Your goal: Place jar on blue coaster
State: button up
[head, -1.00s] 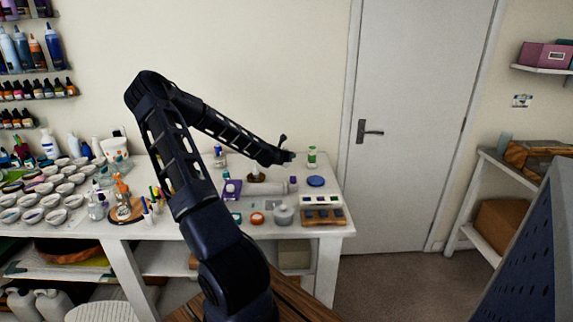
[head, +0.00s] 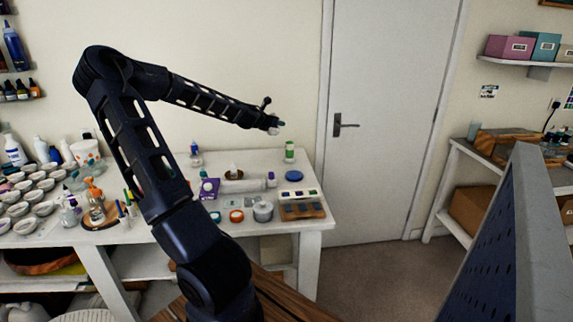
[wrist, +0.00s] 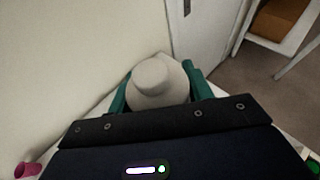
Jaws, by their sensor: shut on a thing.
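My gripper (head: 276,124) is raised above the back right of the worktable in the head view. In the wrist view my gripper (wrist: 157,90) has its teal fingers on both sides of a pale grey jar (wrist: 160,80), with a narrower round top facing the camera. Its lower part is hidden. In the head view the held jar is too small to make out clearly. The blue coaster (head: 293,176) lies flat and bare on the table, below and to the right of my gripper. The coaster is not seen in the wrist view.
A white strip (head: 298,194) and a wooden tray (head: 302,210) lie in front. A grey lidded pot (head: 263,211) and a purple box (head: 209,188) stand to the left. The wall is close behind.

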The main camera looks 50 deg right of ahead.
jog(key=s+d+r+m+g, duration=0.2)
jog(key=s+m+g, duration=0.4)
jog(key=s, duration=0.5)
send_over(297, 174)
jog(key=shift+y, duration=0.4)
notch_tip(297, 174, down, 20)
jog(key=shift+d+f, duration=0.1)
jog(key=shift+f, duration=0.05)
jog(key=shift+f+g, duration=0.1)
jog(key=shift+g, duration=0.3)
jog(key=o, duration=1.2)
jog(key=shift+w, duration=0.1)
jog(key=v, duration=1.2)
jog(key=shift+r, duration=0.2)
